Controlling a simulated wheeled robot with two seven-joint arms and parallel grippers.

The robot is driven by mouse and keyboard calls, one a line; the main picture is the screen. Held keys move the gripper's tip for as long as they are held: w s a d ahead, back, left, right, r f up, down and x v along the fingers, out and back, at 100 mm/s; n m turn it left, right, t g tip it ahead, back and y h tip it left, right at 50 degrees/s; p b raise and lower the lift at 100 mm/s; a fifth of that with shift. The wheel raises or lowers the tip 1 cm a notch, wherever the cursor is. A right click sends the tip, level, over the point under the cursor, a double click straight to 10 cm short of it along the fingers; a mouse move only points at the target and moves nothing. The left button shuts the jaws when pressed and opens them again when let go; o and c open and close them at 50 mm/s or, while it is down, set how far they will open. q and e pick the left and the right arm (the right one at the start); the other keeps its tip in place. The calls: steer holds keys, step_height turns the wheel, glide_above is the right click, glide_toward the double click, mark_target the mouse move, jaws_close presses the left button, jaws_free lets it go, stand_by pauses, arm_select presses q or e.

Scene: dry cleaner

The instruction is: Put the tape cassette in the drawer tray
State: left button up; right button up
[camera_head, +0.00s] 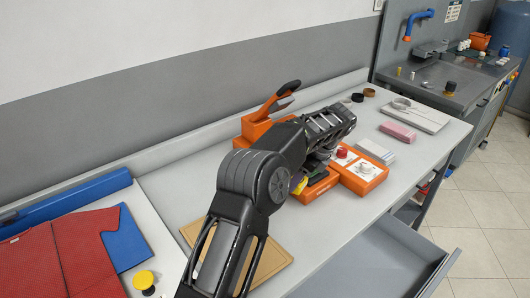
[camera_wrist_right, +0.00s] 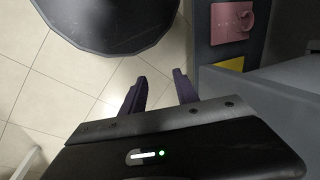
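My left arm reaches across the table in the head view. Its gripper is low among orange boxes and mostly hidden behind the arm, so its fingers and anything in them cannot be made out. I cannot pick out the tape cassette for certain; small yellow and dark items (camera_head: 299,184) lie beside the arm at an orange bin. The drawer (camera_head: 375,265) under the table's front stands pulled open, and its visible inside looks empty. My right gripper (camera_wrist_right: 159,92) shows in the right wrist view, open and empty over the tiled floor. It is outside the head view.
An orange box with a white label (camera_head: 360,172) and an orange holder (camera_head: 257,126) flank the arm. A wooden board (camera_head: 272,262) lies in front. A round dark top (camera_wrist_right: 110,25) is near my right gripper.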

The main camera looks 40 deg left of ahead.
arm_select(q)
steer(key=s+d+f+n, duration=0.1)
steer(key=s+d+n, duration=0.1)
steer(key=s+d, duration=0.2)
steer(key=s+d+f+n+g, duration=0.1)
steer(key=s+d+n, duration=0.1)
steer(key=s+d, duration=0.3)
steer(key=s+d+f+n+g, duration=0.1)
steer(key=s+d+f+n, duration=0.1)
steer(key=s+d, duration=0.3)
steer(key=shift+s+d+n+h, duration=0.15)
steer(key=shift+s+h, duration=0.05)
steer(key=shift+s, duration=0.2)
steer(key=shift+s+d+n+h, duration=0.1)
steer(key=shift+s+n+h, duration=0.1)
steer(key=shift+s, duration=0.2)
